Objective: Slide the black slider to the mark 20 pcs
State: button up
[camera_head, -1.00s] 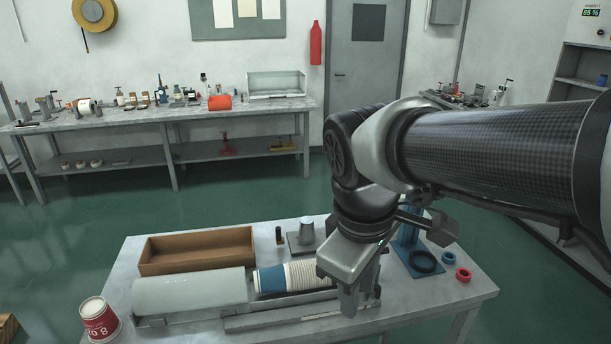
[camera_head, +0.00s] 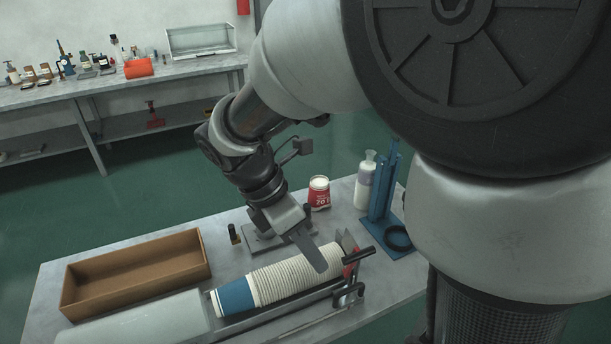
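A long stack of white paper cups (camera_head: 290,277), with a blue one (camera_head: 235,296) at its left end, lies in a metal trough. At the trough's right end are a red plate (camera_head: 350,262) and a black bar-shaped part (camera_head: 359,255), perhaps the black slider. I cannot make out a scale or the 20 pcs mark. My gripper (camera_head: 314,250) points down over the far side of the stack's right part, left of the red plate. One flat finger shows clearly. Whether it touches the cups or is open cannot be told.
An open brown box (camera_head: 137,268) stands left behind the trough, beside a small black cylinder (camera_head: 234,234). My arm covers the right side.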

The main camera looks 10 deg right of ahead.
aim_at(339, 292)
jog(key=x, duration=1.2)
jog(key=shift+b, duration=0.4)
grip_shut()
